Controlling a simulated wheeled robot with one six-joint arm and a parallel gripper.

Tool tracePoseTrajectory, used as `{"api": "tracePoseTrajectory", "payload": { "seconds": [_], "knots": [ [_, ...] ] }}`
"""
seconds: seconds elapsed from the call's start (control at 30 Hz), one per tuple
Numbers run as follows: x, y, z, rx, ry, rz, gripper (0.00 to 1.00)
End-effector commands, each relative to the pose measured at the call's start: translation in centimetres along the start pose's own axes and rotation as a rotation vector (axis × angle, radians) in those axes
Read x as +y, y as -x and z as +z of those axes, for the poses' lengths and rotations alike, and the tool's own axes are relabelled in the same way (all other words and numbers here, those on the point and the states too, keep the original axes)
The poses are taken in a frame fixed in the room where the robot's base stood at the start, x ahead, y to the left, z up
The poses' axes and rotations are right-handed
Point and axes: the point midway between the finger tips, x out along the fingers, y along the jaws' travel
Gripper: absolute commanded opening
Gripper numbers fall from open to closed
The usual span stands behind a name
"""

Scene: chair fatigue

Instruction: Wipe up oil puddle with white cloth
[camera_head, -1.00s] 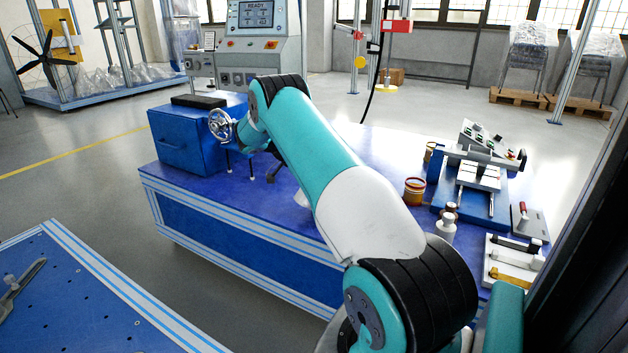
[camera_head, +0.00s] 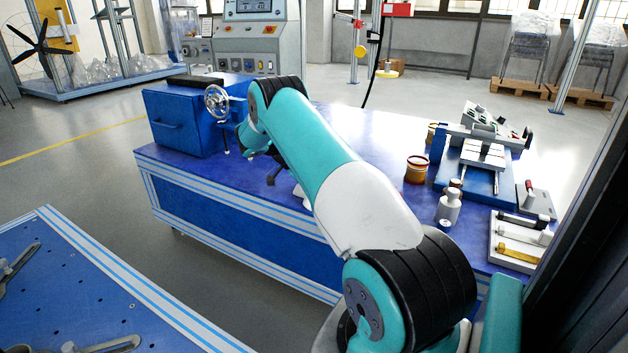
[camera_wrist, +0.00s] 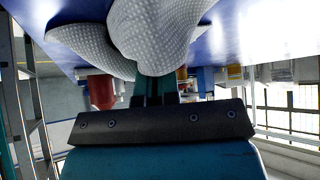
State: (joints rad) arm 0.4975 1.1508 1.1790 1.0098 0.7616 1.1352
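The white cloth (camera_wrist: 150,32) is dimpled and bunched in folds across the top of the wrist view, where the scene appears upside down. My gripper (camera_wrist: 156,88) has its dark fingers together at the cloth, and the cloth hangs from them. The fingertips are covered by the folds. In the head view, only a small white piece of the cloth (camera_head: 301,197) shows beside my arm, at the blue bench (camera_head: 330,122). I see no oil puddle in either view; my arm covers the middle of the bench.
A blue box with a handwheel (camera_head: 180,125) stands on the bench's left end. On its right are an amber jar (camera_head: 416,169), a pale bottle (camera_head: 449,207), a blue fixture (camera_head: 475,180) and a tool tray (camera_head: 517,240). Another blue table (camera_head: 90,300) holds metal tools at lower left.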

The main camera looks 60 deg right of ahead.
Motion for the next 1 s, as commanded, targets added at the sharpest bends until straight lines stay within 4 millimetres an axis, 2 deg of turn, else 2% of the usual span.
{"api": "tracePoseTrajectory", "payload": {
  "seconds": [0.03,0.37,0.73,1.0],
  "knots": [
    [0.0,0.0,0.0,0.000,0.000,0.000,0.07],
    [0.0,0.0,0.0,0.000,0.001,0.000,0.83],
    [0.0,-0.1,0.1,0.000,0.001,0.000,0.85],
    [0.0,-1.1,1.0,0.000,0.001,0.000,0.85]
  ]
}}
